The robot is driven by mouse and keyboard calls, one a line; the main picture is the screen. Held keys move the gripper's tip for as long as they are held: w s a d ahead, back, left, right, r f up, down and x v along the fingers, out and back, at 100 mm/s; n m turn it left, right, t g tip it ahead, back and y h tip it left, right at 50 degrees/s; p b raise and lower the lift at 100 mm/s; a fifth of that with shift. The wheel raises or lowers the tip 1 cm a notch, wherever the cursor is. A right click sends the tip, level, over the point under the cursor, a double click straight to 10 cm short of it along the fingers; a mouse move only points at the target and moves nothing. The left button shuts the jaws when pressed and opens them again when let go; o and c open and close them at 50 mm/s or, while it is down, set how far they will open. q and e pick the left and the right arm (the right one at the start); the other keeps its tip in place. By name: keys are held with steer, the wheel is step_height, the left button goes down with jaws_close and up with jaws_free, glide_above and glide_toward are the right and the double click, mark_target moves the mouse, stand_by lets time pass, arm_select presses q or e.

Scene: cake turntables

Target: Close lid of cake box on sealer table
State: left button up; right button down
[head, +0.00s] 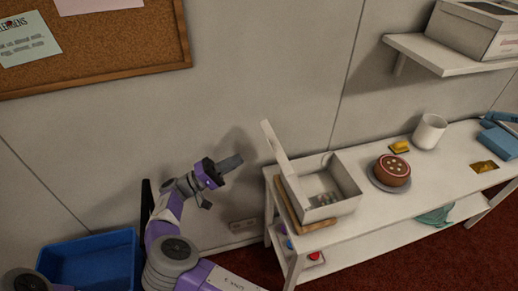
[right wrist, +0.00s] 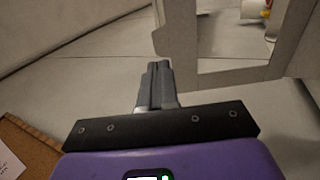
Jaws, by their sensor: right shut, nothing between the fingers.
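The white cake box (head: 341,179) stands on a wooden board (head: 290,206) at the left end of the white table. Its lid (head: 274,144) is up, tilted slightly back to the left, and the box is open at the top. My right gripper (head: 236,161) is left of the lid, apart from it, with a gap of bare wall between. In the right wrist view its fingers (right wrist: 156,72) are shut together and empty. A pale panel with a window opening, seemingly the lid (right wrist: 180,37), shows ahead to the right there. My left gripper is not in view.
On the table (head: 405,205) are a cake (head: 393,168) on a turntable, a white cup (head: 429,131) and a blue device (head: 499,138). A wall shelf (head: 432,54) holds another box (head: 472,28). A blue bin (head: 92,264) stands at lower left.

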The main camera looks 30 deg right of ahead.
steer(key=x, duration=0.8)
steer(key=shift+d, duration=0.3)
steer(key=shift+r, duration=0.2)
